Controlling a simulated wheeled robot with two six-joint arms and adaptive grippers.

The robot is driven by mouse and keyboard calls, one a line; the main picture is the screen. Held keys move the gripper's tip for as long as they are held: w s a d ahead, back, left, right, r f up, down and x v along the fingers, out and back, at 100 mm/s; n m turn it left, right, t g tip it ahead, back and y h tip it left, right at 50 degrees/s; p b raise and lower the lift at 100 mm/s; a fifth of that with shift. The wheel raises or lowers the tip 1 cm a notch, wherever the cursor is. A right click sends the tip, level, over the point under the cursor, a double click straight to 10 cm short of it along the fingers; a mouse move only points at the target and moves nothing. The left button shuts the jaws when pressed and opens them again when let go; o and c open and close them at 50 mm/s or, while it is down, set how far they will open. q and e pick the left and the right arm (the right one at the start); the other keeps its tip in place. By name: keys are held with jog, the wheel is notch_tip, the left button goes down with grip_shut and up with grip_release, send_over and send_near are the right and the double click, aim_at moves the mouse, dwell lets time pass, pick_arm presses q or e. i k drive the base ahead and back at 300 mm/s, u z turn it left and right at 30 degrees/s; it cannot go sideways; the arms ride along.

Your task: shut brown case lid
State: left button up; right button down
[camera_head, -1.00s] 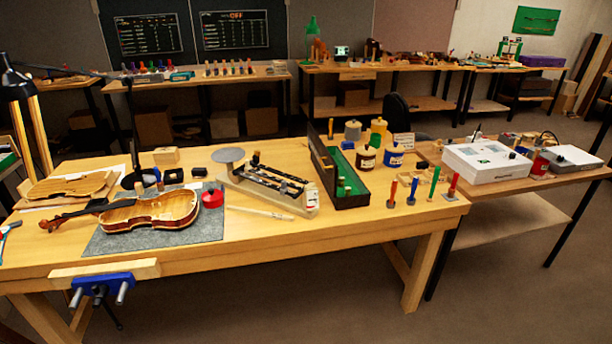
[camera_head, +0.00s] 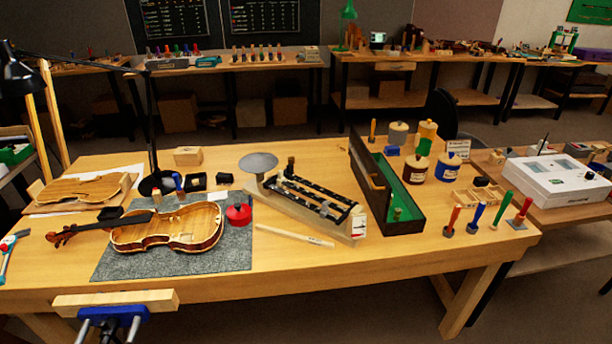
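The brown case (camera_head: 408,220) stands at the right half of the workbench, to the right of the balance scale. Its lid (camera_head: 371,178) is open and stands up, tilted, along the case's left side. The inside is green, with a small green-topped piece (camera_head: 397,214) near the front end. Neither of my grippers is in view.
The balance scale (camera_head: 310,201) stands close to the lid's left. Jars (camera_head: 448,166) stand to the right of the case, and several coloured-handled tools (camera_head: 477,216) stand at its front right. A violin (camera_head: 168,227) lies on a grey mat (camera_head: 118,264) at left. The bench front near the case is clear.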

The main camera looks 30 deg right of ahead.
aim_at(379, 189)
jog(key=z, duration=0.15)
jog(key=i, duration=1.05)
jog(key=z, duration=0.55)
